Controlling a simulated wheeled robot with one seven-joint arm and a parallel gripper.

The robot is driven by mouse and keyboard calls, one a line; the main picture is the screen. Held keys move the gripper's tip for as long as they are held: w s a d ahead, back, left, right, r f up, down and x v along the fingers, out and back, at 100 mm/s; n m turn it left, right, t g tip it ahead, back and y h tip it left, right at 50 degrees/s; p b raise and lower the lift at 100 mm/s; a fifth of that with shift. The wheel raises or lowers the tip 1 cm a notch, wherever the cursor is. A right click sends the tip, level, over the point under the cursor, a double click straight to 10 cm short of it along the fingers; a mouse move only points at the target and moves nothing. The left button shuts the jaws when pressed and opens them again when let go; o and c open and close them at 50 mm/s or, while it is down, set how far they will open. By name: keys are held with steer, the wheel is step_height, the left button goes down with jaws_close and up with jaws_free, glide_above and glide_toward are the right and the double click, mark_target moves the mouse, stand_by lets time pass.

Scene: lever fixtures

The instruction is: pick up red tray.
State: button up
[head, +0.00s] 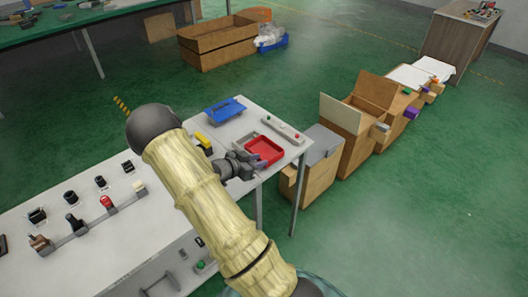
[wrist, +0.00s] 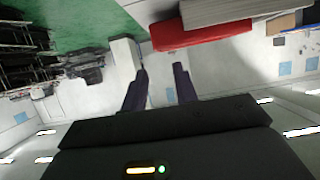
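The red tray (head: 266,148) lies near the right end of the white table in the head view. In the wrist view the red tray (wrist: 200,35) shows near the top as a red band, partly hidden by a grey piece above it. My gripper (head: 256,163) is at the tray's near left side in the head view; whether it touches the tray I cannot tell there. In the wrist view my gripper (wrist: 161,72) has its two dark fingers apart, with nothing between them. The tray is beyond the fingertips, up and to the right.
A grey tray (head: 246,140) and a light bar with buttons (head: 283,130) lie close by the red tray. A blue item (head: 225,110) and a yellow block (head: 203,140) are further left. Several levers line the table's left part. Boxes (head: 322,150) stand right of the table.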

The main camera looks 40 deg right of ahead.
mark_target(275, 157)
steer(key=x, duration=0.2)
steer(key=shift+d+f, duration=0.15)
steer(key=shift+d, duration=0.1)
steer(key=shift+w+d+f, duration=0.1)
steer(key=shift+w+d, duration=0.05)
steer(key=shift+s+d, duration=0.1)
steer(key=shift+s, duration=0.1)
steer(key=shift+d+f, duration=0.1)
steer(key=shift+d, duration=0.25)
steer(key=p+x, duration=0.1)
steer(key=x, duration=0.3)
steer(key=shift+d+f, duration=0.1)
steer(key=shift+f, duration=0.15)
